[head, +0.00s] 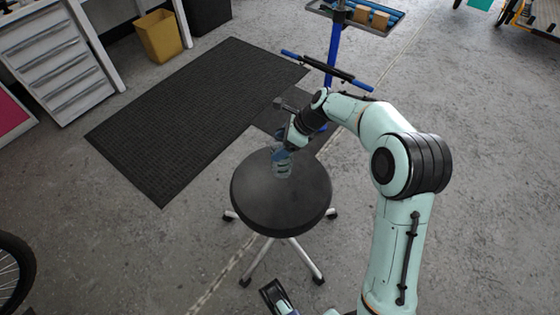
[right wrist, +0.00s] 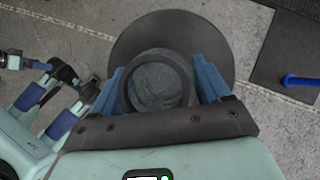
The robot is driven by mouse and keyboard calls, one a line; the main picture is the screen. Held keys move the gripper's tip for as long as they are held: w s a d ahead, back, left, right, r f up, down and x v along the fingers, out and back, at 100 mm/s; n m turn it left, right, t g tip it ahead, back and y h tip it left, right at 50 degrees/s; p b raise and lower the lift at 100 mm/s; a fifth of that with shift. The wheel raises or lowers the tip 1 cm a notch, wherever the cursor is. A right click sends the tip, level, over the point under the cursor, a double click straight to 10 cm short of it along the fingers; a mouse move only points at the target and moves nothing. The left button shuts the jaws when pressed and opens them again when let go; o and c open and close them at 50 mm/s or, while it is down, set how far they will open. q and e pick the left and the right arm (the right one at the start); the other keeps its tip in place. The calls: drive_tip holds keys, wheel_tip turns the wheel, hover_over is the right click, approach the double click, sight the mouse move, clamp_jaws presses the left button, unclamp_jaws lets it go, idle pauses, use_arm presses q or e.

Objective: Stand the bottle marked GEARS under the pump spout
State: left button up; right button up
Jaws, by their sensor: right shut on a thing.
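A clear, see-through bottle (head: 282,167) is over the round black stool seat (head: 262,200) in the head view. My right gripper (head: 282,152) is shut on its upper part from above. In the right wrist view the bottle (right wrist: 158,84) shows end-on as a dark ring between the two blue fingers. It looks upright. I cannot tell whether its base touches the seat. No marking on it can be read. A dark end part that may be my left gripper (head: 277,297) shows at the bottom edge of the head view; its jaws are unclear. No pump spout can be made out.
A black floor mat (head: 200,115) lies behind the stool. A blue stand (head: 332,60) with a tray (head: 365,15) rises beyond it. A drawer cabinet (head: 50,60) and yellow bin (head: 159,37) are at upper left, a wheel (head: 12,275) at lower left. The floor right of my arm is clear.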

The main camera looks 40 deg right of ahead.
wheel_tip(320, 180, down, 7)
drive_tip(key=shift+f+b, duration=0.2)
drive_tip(key=shift+b, duration=0.85)
use_arm(q)
drive_tip(key=shift+t+y, duration=0.3)
drive_tip(key=shift+t, duration=0.3)
drive_tip(key=w+f, duration=0.1)
drive_tip(key=w+a, duration=0.1)
drive_tip(key=w+f, duration=0.1)
drive_tip(key=shift+w+a+f, duration=0.3)
drive_tip(key=shift+a+f, duration=0.05)
use_arm(e)
drive_tip(key=shift+r, duration=0.1)
drive_tip(key=o, duration=1)
drive_tip(key=shift+f, duration=0.2)
drive_tip(key=shift+c, duration=0.2)
drive_tip(key=o, duration=0.3)
drive_tip(key=shift+o, duration=0.2)
drive_tip(key=shift+r, duration=0.15)
